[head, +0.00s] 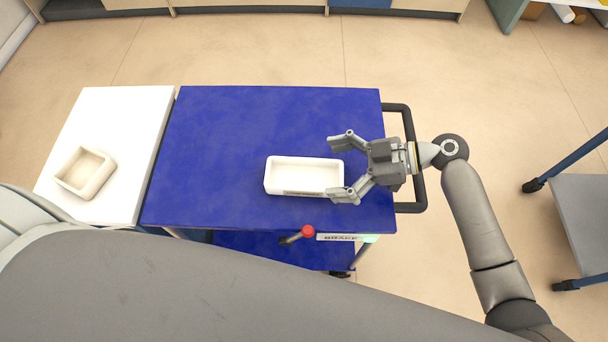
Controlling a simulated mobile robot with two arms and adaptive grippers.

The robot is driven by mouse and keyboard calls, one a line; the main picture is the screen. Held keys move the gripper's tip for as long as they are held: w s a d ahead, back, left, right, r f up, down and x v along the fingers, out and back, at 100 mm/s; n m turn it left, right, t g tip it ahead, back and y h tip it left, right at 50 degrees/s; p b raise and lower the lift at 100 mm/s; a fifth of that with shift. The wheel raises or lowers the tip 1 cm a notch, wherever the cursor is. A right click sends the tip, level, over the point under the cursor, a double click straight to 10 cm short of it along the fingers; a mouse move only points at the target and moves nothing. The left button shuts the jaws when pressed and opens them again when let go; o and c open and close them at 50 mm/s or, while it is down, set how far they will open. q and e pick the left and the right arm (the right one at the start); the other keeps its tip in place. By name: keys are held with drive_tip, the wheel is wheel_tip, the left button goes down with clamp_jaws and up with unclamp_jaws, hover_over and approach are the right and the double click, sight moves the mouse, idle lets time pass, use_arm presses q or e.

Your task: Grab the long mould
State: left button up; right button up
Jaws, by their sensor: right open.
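The long mould (304,177) is a white rectangular tray with a hollow top. It lies flat on the blue cart top (230,130), right of the middle and towards the near edge. My right gripper (338,168) is open, coming in from the right. Its two fingers point left, one beyond the far right corner of the mould and one at the near right corner. I cannot tell whether they touch it. My left gripper is not in view.
A smaller, squarish cream mould (66,181) sits on the white surface (125,115) left of the cart. The cart has a dark handle (411,205) at right and a red-knobbed lever (308,231) at its near side. A grey trolley (585,220) stands far right.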

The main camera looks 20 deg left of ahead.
sight(313, 180)
drive_tip(key=x, duration=0.4)
drive_tip(key=shift+s+a+f, duration=0.1)
drive_tip(key=shift+a, duration=0.25)
drive_tip(key=c, duration=1.3)
